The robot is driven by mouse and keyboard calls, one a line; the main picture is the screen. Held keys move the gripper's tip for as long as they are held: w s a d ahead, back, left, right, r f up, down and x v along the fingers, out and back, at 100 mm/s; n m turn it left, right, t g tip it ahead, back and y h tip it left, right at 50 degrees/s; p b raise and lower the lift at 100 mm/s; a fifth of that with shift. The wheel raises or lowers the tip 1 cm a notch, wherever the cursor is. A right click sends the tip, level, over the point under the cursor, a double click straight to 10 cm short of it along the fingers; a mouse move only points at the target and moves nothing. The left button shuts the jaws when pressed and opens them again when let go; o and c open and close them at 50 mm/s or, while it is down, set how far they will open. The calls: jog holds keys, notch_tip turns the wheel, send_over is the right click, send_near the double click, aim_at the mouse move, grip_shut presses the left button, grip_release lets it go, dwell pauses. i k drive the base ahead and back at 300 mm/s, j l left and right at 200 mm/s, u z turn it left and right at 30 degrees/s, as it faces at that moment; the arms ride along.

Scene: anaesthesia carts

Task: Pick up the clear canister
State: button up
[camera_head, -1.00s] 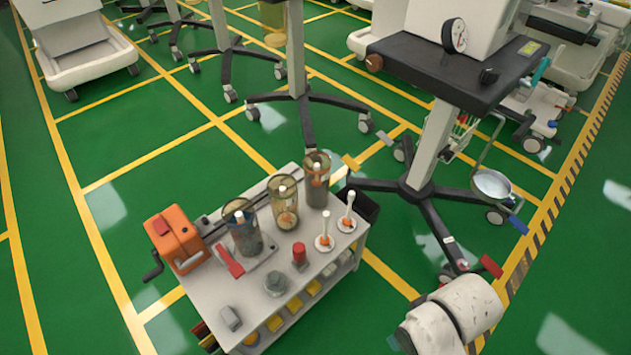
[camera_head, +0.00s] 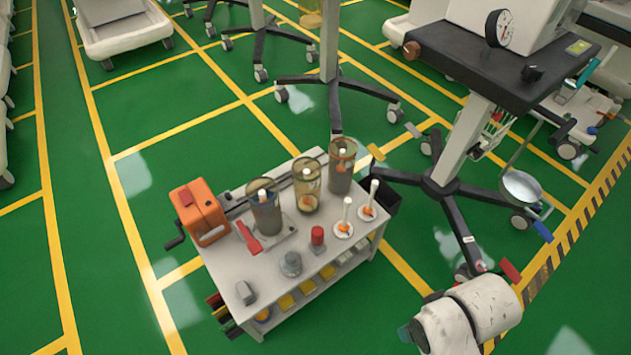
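Three see-through canisters stand upright in a slanting row on the top of a small white cart (camera_head: 285,250). The left canister (camera_head: 265,213) looks grey and smoky, the middle canister (camera_head: 308,192) is yellowish with an orange and white part inside, and the right canister (camera_head: 341,172) is brownish. I cannot tell for sure which one is the clear canister. White rounded links of my arm (camera_head: 480,305) show at the bottom right, apart from the cart. My gripper is not in view.
An orange box with a crank (camera_head: 199,212), a red-capped piece (camera_head: 317,237), a grey knob (camera_head: 290,264) and two white sticks on round bases share the cart top. A wheeled stand (camera_head: 440,185) with a dark shelf is close on the right. Green floor left of the cart is free.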

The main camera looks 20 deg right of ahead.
aim_at(306, 191)
jog(key=i+j, duration=0.1)
jog(key=i, duration=0.4)
jog(key=i+j+z, duration=0.1)
jog(key=i, duration=0.4)
